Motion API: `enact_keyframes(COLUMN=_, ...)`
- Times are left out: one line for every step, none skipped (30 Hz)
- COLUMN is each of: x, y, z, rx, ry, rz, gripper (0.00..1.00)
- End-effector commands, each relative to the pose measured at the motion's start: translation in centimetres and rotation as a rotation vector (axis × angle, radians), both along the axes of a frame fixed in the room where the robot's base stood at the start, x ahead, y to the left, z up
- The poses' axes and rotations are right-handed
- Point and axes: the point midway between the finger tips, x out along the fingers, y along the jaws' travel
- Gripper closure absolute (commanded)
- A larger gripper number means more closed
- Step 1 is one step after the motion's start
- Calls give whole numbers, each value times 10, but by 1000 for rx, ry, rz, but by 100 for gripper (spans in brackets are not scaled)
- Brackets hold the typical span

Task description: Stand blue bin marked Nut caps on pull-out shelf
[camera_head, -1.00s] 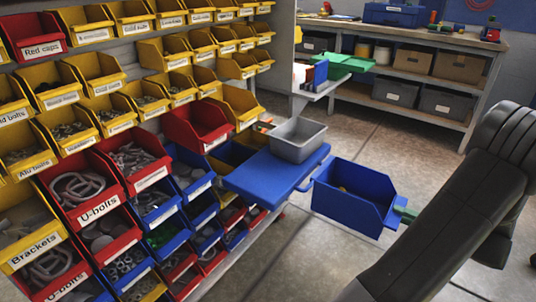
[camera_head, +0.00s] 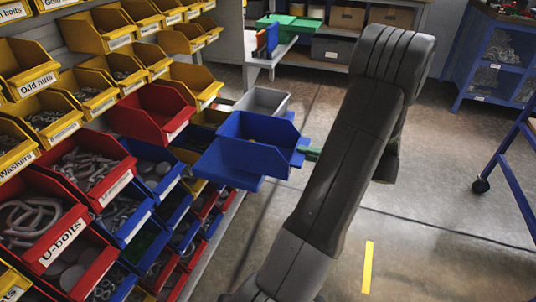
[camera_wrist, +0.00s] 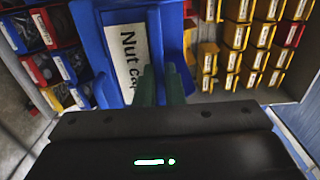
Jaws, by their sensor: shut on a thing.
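The blue bin (camera_head: 258,153) is upright in the head view, overlapping the blue pull-out shelf (camera_head: 222,176). I cannot tell whether its base touches the shelf or hangs just above it. In the wrist view the bin (camera_wrist: 108,45) shows a white label reading "Nut cap", its end hidden by my fingers. My gripper (camera_wrist: 160,88) has green fingers shut on the bin at its labelled side. In the head view the gripper (camera_head: 311,154) shows at the bin's right side, partly hidden by my arm.
A grey bin (camera_head: 262,100) stands at the shelf's far end, just behind the blue bin. A rack of yellow, red and blue bins, including the red U-bolts bin (camera_head: 40,225), fills the left. A blue wheeled cart (camera_head: 520,150) stands right. Open floor lies between.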

Motion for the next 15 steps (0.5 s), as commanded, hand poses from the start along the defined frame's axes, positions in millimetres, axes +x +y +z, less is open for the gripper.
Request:
enact_keyframes(x=4, y=15, z=-1, rx=0, ry=-2, rz=6, gripper=100)
enact_keyframes(x=6, y=22, z=-1, rx=-1, ry=-2, rz=6, gripper=100)
enact_keyframes(x=9, y=33, z=-1, rx=1, ry=-1, rz=5, gripper=100)
enact_keyframes(x=12, y=40, z=-2, rx=1, ry=-1, rz=7, gripper=100)
enact_keyframes(x=15, y=47, z=-2, rx=0, ry=-2, rz=5, gripper=100)
enact_keyframes(x=17, y=56, z=-1, rx=0, ry=-2, rz=6, gripper=100)
enact_keyframes(x=19, y=62, z=-1, rx=0, ry=-2, rz=5, gripper=100)
enact_keyframes(x=21, y=67, z=-1, rx=0, ry=-2, rz=4, gripper=100)
enact_keyframes(x=23, y=73, z=-1, rx=0, ry=-2, rz=3, gripper=100)
enact_keyframes(x=24, y=77, z=-1, rx=1, ry=-1, rz=3, gripper=100)
enact_keyframes(x=26, y=80, z=-1, rx=1, ry=-1, rz=3, gripper=100)
enact_keyframes(x=27, y=83, z=0, rx=1, ry=-1, rz=1, gripper=100)
enact_keyframes(x=28, y=84, z=0, rx=1, ry=-1, rz=0, gripper=100)
enact_keyframes(x=28, y=86, z=0, rx=1, ry=-1, rz=0, gripper=100)
enact_keyframes(x=28, y=87, z=0, rx=1, ry=-1, rz=0, gripper=100)
